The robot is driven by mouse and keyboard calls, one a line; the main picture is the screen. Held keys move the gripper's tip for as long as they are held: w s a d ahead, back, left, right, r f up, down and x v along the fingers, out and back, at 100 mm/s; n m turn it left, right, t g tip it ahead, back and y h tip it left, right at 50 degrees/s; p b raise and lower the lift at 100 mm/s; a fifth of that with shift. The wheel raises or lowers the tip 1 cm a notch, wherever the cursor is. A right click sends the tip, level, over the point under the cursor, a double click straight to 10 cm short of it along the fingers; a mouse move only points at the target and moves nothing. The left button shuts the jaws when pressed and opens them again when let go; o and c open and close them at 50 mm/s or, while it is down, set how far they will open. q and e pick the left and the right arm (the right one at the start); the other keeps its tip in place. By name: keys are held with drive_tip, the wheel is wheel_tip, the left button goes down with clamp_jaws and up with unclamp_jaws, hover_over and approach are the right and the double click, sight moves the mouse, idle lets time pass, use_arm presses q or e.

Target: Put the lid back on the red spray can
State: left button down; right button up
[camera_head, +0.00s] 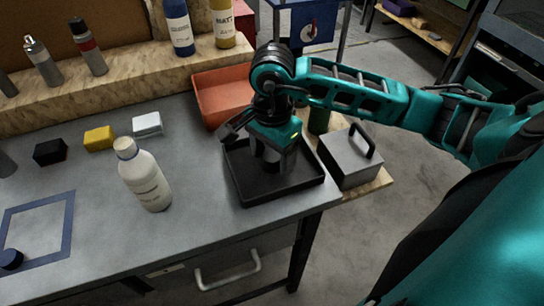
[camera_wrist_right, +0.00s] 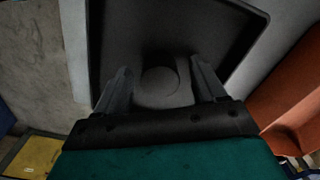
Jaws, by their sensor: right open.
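My right gripper (camera_head: 271,163) points down into the black tray (camera_head: 250,196), open. In the right wrist view, a dark round piece (camera_wrist_right: 160,82), which looks like a cap, lies in the tray (camera_wrist_right: 112,30) between the spread fingers. I cannot tell whether they touch it. A dark blue round cap (camera_head: 10,260) sits at the blue taped square's corner at the front left. My left gripper is not in view.
A white bottle (camera_head: 148,182) stands mid-table, with black (camera_head: 50,151), yellow (camera_head: 99,139) and white (camera_head: 147,125) blocks behind it. An orange bin (camera_head: 221,92) is behind the tray, and a grey box with a handle (camera_head: 349,163) is right of it. Other bottles stand on the shelf.

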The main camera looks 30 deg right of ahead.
sight(272, 154)
drive_tip(key=shift+f, duration=0.1)
drive_tip(key=c, duration=1.1)
wheel_tip(272, 154, up, 20)
drive_tip(key=p, duration=0.3)
idle(0.5)
